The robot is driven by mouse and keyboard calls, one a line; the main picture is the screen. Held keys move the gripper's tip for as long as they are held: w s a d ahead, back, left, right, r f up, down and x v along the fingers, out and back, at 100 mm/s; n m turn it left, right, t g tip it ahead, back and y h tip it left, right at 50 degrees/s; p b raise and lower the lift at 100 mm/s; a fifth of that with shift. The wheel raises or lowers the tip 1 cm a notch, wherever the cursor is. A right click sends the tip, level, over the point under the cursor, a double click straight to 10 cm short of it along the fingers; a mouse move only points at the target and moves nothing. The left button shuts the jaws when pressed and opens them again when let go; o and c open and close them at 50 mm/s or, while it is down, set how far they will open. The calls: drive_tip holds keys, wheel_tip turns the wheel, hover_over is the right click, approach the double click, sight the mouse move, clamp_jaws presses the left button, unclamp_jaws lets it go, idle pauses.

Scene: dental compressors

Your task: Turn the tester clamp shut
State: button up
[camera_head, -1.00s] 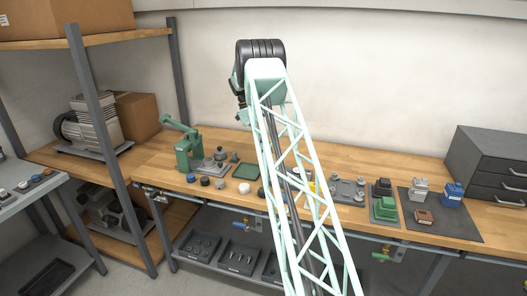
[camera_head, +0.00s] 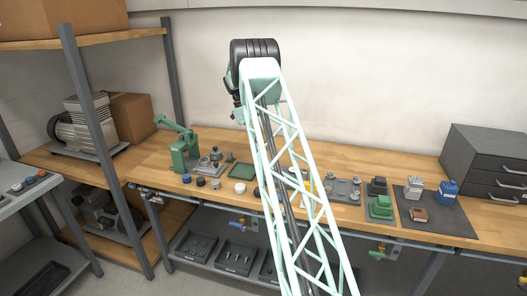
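I cannot tell for sure which thing is the tester clamp. A green lever press (camera_head: 183,152) stands on the left part of the wooden bench, with its arm raised to the upper left. A green block fixture (camera_head: 380,207) with a black block (camera_head: 377,186) behind it sits right of centre on a grey plate. My gripper (camera_head: 238,116) hangs at the end of my arm above the bench, right of the press and touching nothing. It is small and partly hidden by my arm, so its fingers cannot be made out. My arm also covers the middle of the bench.
A grey plate with metal fittings (camera_head: 206,168), a green tray (camera_head: 240,171) and several round caps (camera_head: 200,182) lie near the press. A dark mat (camera_head: 440,222) holds small blocks at the right, before a grey drawer cabinet (camera_head: 490,160). A shelf post (camera_head: 88,120) stands at left.

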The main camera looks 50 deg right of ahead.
drive_tip(key=v, duration=1.1)
drive_tip(key=shift+r, duration=0.3)
drive_tip(key=shift+w+a, duration=0.1)
drive_tip(key=shift+a, duration=0.05)
